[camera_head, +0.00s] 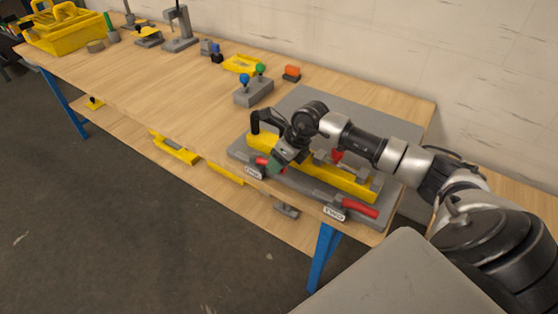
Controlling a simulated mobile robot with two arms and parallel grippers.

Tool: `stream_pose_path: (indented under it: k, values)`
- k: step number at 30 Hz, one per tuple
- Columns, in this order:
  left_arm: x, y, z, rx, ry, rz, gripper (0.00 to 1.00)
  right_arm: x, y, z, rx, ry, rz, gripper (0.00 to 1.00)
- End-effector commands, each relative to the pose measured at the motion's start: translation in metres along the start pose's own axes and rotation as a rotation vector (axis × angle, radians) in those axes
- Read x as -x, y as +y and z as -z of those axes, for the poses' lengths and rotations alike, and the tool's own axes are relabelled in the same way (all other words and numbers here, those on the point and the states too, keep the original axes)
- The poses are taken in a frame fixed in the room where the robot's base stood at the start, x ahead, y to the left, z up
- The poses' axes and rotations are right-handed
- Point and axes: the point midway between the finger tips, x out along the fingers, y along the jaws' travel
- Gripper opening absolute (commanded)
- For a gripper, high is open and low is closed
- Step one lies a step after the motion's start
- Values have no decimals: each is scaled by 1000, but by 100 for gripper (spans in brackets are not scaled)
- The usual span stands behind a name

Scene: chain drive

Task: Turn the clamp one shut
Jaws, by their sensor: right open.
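Clamp one has a red handle (262,162) and a white label (252,171) at the front left of a grey fixture plate (300,99). My right gripper (276,164) reaches down over that handle, with its fingers at or just beside it; I cannot tell whether they touch it. It is open, and it hides part of the clamp. A long yellow part (340,181) lies on the plate behind the clamps. Clamp two, with its red handle (360,207) and label (334,213), is to the right. My left gripper is out of view.
A grey block with blue and green knobs (254,92) stands left of the plate. A yellow tray (242,63) and an orange-topped block (291,73) lie behind it. A yellow toolbox (62,28) stands far left. The table's middle left is clear.

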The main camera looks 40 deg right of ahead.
Motion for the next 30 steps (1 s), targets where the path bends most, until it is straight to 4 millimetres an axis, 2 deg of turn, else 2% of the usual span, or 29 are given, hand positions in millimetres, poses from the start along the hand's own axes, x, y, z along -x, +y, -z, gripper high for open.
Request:
stream_pose_path:
  k: [4,12,21,30]
  values:
    - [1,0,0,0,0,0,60,-8,0,0,1,0,1,48]
    - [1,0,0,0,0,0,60,-9,0,0,1,0,0,47]
    - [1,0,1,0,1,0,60,-9,0,0,1,0,0,1]
    - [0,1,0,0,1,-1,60,-9,0,-1,-2,-2,2,0]
